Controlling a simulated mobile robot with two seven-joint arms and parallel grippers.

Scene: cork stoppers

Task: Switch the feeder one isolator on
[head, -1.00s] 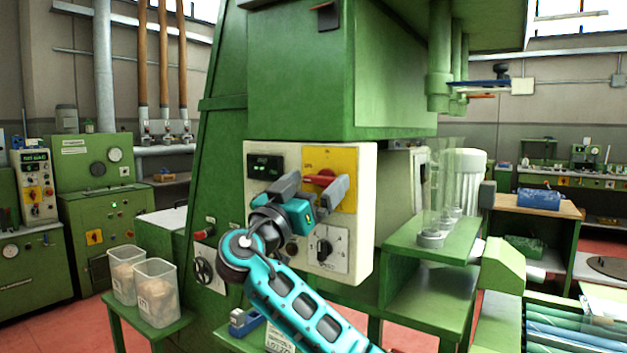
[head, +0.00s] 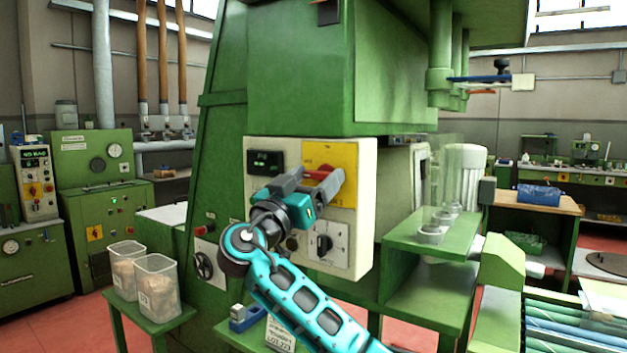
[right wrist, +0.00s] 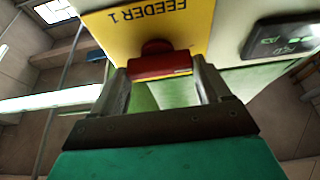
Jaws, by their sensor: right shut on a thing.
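The feeder one isolator is a red rotary handle (head: 322,172) on a yellow plate (head: 345,160) at the upper right of the cream control panel. In the right wrist view the plate (right wrist: 125,28) reads "FEEDER 1" upside down, and the red handle (right wrist: 160,66) sits between the fingertips. My right gripper (head: 314,180) is shut on the handle, a finger on either side; it also shows in the right wrist view (right wrist: 163,78). The fingers partly hide the handle and plate in the head view. My left gripper is out of view.
The cream panel (head: 366,210) also carries a dark display (head: 265,162) and a black rotary switch (head: 322,243) below the plate. Clear tubs (head: 158,285) stand on a green stand at lower left. A green shelf (head: 430,285) juts out right of the panel.

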